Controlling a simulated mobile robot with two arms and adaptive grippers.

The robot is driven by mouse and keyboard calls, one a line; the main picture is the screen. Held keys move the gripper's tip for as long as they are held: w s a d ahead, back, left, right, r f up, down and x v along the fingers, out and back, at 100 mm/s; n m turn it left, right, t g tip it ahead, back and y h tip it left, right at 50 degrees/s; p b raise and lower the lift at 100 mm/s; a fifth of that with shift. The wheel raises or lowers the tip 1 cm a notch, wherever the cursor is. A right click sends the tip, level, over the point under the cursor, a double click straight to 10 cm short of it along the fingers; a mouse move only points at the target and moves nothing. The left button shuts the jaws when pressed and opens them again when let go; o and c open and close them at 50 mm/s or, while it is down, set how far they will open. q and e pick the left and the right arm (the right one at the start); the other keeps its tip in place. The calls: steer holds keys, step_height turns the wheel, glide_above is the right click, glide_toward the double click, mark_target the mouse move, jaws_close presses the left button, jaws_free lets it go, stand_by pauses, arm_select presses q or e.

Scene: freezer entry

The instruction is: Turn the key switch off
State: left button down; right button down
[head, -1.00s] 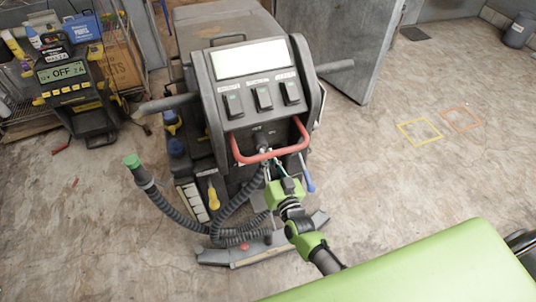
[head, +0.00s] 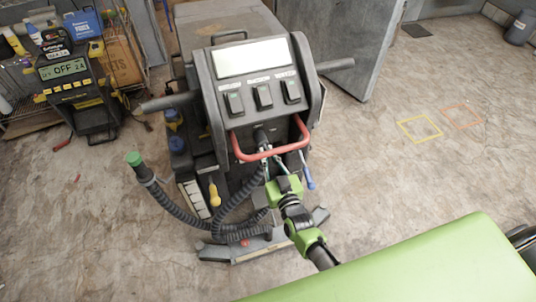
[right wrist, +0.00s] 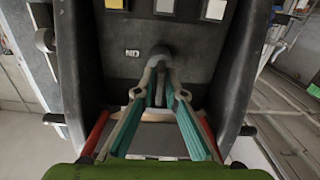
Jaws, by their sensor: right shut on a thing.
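The key switch (head: 261,136) is a dark round knob on the front of the floor machine's black control panel, under a row of three rocker switches. In the right wrist view the key switch (right wrist: 158,54) lies straight ahead, its lower part covered by my fingertips. My right gripper (head: 267,160) reaches up to it past the red bar handle. In the right wrist view the gripper's (right wrist: 160,78) teal-sided fingers converge and are shut on the key switch. How far the key is turned cannot be made out. My left gripper is not in view.
A ribbed hose (head: 188,219) with a green end hangs at the left. A charger reading OFF (head: 75,85) stands at far left. Floor at right is clear, with yellow and orange outlines.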

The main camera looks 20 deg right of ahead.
steer(key=c, duration=2.2)
jaws_free()
steer(key=shift+s, duration=0.1)
steer(key=s, duration=1.2)
steer(key=shift+d, duration=0.2)
steer(key=shift+w, duration=0.1)
